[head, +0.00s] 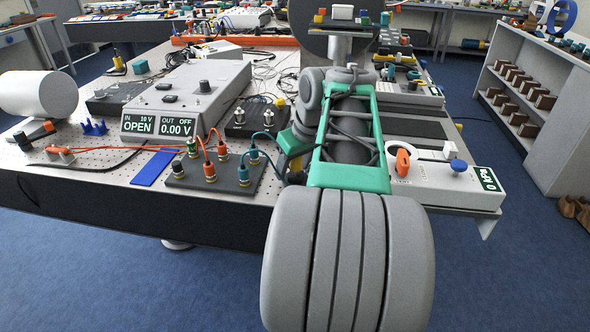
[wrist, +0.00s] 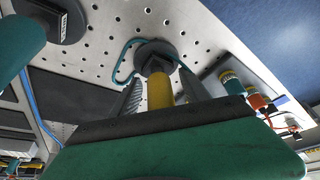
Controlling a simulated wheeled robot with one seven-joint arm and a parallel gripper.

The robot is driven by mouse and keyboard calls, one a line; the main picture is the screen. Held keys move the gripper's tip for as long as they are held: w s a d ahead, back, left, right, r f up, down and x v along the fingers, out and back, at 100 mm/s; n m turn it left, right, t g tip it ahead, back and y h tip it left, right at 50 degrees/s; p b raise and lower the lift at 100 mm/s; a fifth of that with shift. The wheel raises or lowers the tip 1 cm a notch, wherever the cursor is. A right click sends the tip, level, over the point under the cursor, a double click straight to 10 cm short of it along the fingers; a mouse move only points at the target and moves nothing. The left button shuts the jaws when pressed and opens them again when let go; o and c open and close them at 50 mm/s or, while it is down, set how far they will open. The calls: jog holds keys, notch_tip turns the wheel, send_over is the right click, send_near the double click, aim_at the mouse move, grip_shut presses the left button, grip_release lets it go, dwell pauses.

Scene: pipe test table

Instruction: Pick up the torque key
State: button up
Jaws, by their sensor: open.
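A yellow upright shaft (wrist: 160,92), which looks like the torque key, stands between my gripper's fingers in the wrist view. Its far end meets a dark round piece (wrist: 155,54) at the perforated table top; I cannot tell whether that piece is part of it. My gripper (wrist: 161,76) is open, with one ridged grey finger on each side of the shaft. I cannot tell whether either finger touches it. The near end of the shaft is hidden behind my gripper's body. In the head view a bit of yellow (head: 296,164) shows just below my green gripper body (head: 294,140).
A teal cable (wrist: 122,68) loops close beside the dark piece. A black terminal block (head: 216,178) with orange and teal plugs stands nearby. A grey pressure box (head: 440,184) is to the right. The perforated top (wrist: 205,30) is partly bare.

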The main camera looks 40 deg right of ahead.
jog(key=shift+c, duration=0.4)
grip_shut()
dwell(0.4)
